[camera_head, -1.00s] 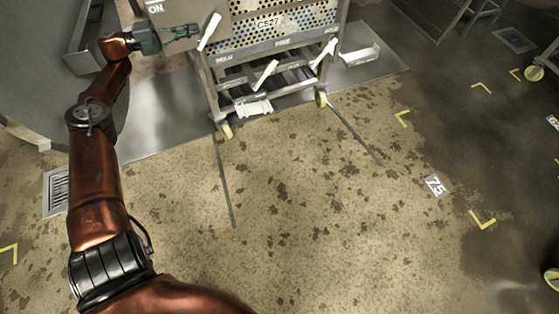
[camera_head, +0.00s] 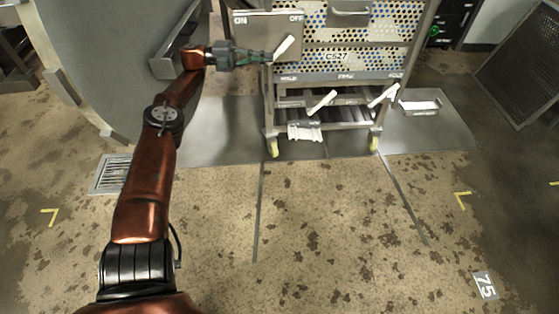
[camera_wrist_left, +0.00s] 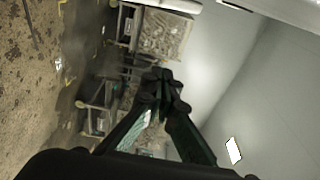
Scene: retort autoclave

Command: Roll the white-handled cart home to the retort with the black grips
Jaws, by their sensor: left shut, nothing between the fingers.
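The cart (camera_head: 325,75) stands at top centre, with perforated panels and pale casters. It has several white levers: one on the ON/OFF panel (camera_head: 284,47), two lower down (camera_head: 321,102) (camera_head: 384,95). My left gripper (camera_head: 266,58) is shut and empty, pointing right at the panel's lower edge, just left of the upper lever. Contact cannot be told. It also shows in the left wrist view (camera_wrist_left: 162,88), fingertips together. A large grey rounded body (camera_head: 95,60), perhaps a retort, stands at the left. No black grips can be made out on it. My right gripper is out of view.
Metal floor plates (camera_head: 215,140) lie under and beside the cart. Two dark floor strips (camera_head: 259,215) run towards me. A small tray (camera_head: 418,106) lies right of the cart, a mesh panel (camera_head: 515,65) at far right. A drain (camera_head: 111,174) is at left. Floor in front is clear.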

